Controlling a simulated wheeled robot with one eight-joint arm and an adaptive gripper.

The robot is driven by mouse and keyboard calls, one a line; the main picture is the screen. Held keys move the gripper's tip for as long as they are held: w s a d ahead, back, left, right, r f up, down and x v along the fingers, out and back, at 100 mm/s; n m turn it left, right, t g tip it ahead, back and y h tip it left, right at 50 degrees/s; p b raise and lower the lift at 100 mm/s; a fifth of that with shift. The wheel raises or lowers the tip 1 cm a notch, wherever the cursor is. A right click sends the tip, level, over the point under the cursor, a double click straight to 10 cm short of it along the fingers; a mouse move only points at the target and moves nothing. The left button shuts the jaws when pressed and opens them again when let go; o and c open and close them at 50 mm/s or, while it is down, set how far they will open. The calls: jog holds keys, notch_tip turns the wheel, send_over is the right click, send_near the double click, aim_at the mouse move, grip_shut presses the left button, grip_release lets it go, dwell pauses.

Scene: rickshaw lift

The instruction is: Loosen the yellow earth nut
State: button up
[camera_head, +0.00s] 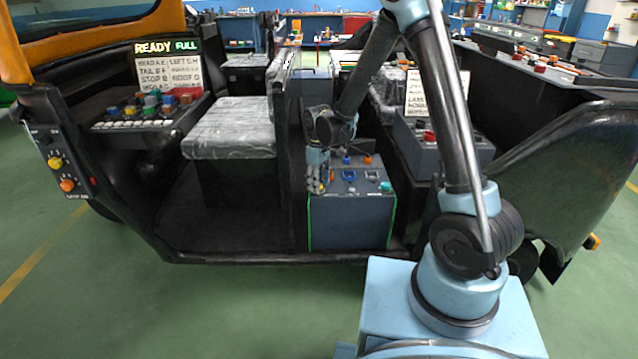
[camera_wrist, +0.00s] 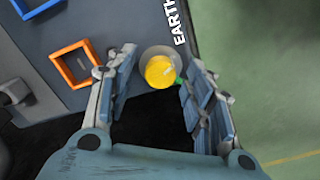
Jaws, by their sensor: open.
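The yellow earth nut (camera_wrist: 160,71) shows in the wrist view as a round yellow knob on a grey disc, beside the white letters "EARTH". My gripper (camera_wrist: 158,84) is open, with one finger on each side of the nut. The left finger looks apart from it; whether the right finger touches it I cannot tell. In the head view my gripper (camera_head: 318,182) is at the left edge of the grey box (camera_head: 350,227) in the rickshaw. There the nut is not clearly made out behind the gripper.
An orange square frame (camera_wrist: 75,64) stands on the panel left of the nut in the wrist view. A small green part (camera_wrist: 180,81) lies by the right finger. In the head view a padded seat (camera_head: 232,127) is left of the box, and another switch box (camera_head: 440,150) is right.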

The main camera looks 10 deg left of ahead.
jog(key=c, duration=1.1)
jog(key=shift+m, duration=1)
jog(key=o, duration=1.1)
